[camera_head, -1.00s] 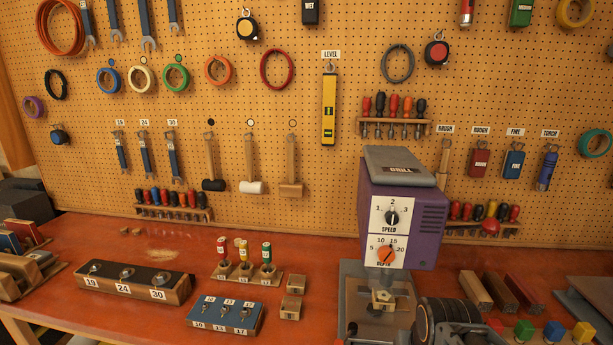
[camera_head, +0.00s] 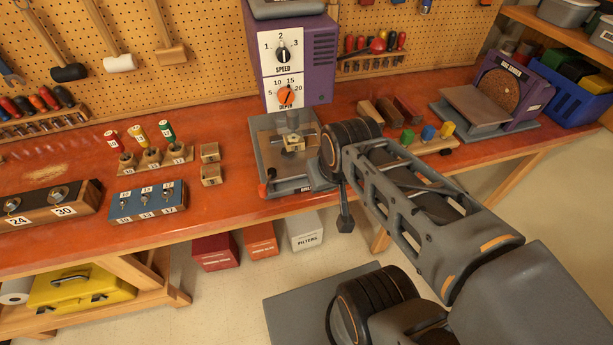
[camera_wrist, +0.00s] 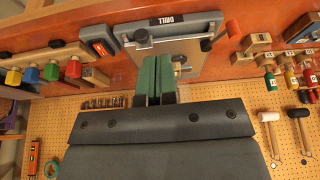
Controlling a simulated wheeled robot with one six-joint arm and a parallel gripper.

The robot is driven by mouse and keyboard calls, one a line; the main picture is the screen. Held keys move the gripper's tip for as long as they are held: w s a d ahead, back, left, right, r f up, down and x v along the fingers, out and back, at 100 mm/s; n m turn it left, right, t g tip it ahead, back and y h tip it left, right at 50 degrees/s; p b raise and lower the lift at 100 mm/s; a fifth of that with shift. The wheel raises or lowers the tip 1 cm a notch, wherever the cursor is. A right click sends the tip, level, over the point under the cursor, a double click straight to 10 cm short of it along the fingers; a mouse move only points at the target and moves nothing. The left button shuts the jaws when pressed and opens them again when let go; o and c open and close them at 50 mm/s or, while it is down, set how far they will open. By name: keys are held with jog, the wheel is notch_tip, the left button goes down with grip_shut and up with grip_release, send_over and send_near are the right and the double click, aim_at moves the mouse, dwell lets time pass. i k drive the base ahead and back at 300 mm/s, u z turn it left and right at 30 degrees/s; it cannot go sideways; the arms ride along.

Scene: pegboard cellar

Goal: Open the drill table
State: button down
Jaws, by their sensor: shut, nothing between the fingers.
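The purple drill (camera_head: 300,65) stands at the back of the red bench, with a speed dial and an orange depth dial. Below it is its grey drill table (camera_head: 268,140), with a small brass-coloured block (camera_head: 293,143) on it and an orange-red knob (camera_head: 263,190) at its front left corner. In the wrist view the drill table (camera_wrist: 188,48) appears upside down, with the DRILL label along its edge. My gripper (camera_wrist: 155,60) has its green fingers together and empty, tips over the table's near part in that view. Whether they touch it cannot be told. My wrist hides the fingers in the head view.
Wooden bars and coloured blocks (camera_head: 428,133) lie right of the drill, with a purple sander (camera_head: 510,90) beyond. A blue key block (camera_head: 147,200) and a bit stand (camera_head: 155,158) stand to its left. Boxes (camera_head: 305,230) sit under the bench. The front left bench top is partly clear.

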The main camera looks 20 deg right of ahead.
aim_at(271, 144)
jog(key=z, duration=1.5)
jog(key=k, duration=0.8)
jog(key=u, duration=1.65)
